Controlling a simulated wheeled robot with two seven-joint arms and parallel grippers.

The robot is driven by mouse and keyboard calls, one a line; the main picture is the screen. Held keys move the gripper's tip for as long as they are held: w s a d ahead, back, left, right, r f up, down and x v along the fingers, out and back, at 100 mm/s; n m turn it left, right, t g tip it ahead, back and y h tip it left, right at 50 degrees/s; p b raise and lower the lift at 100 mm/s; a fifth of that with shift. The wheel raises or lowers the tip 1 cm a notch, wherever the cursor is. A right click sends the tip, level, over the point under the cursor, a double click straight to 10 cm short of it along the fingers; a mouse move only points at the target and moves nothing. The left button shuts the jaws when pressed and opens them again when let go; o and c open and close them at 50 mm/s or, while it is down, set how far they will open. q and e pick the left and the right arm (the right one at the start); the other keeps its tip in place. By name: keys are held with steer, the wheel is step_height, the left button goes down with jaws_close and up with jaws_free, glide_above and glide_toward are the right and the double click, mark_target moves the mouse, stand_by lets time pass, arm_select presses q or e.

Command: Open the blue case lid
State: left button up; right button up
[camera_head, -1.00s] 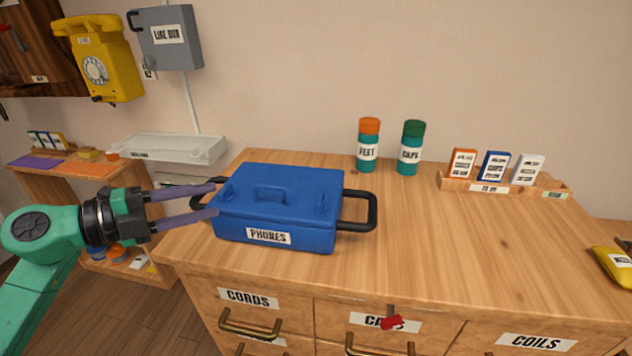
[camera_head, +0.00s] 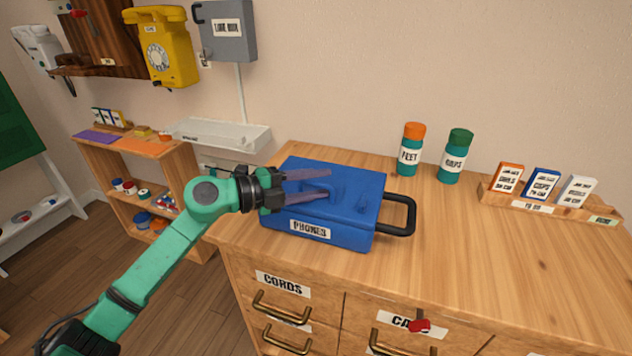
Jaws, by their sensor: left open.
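The blue case (camera_head: 345,232) labelled PHONES stands on the wooden cabinet top at its left end, with its lid (camera_head: 350,180) shut. A black side handle (camera_head: 399,215) sticks out on its right; the left side handle is hidden behind my arm. My left gripper (camera_head: 328,183) is open, with its two purple-grey fingers reaching over the lid from the left, around the raised grip in the lid's middle. I cannot tell whether the fingers touch it. My right gripper is not in view.
An orange-capped bottle (camera_head: 410,150) and a green-capped bottle (camera_head: 455,156) stand behind the case. A wooden rack (camera_head: 555,207) of small boxes is at the right. The cabinet top (camera_head: 470,255) right of the case is clear. A yellow phone (camera_head: 160,47) hangs on the wall.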

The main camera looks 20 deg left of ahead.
arm_select(q)
jaws_close()
stand_by(1.4)
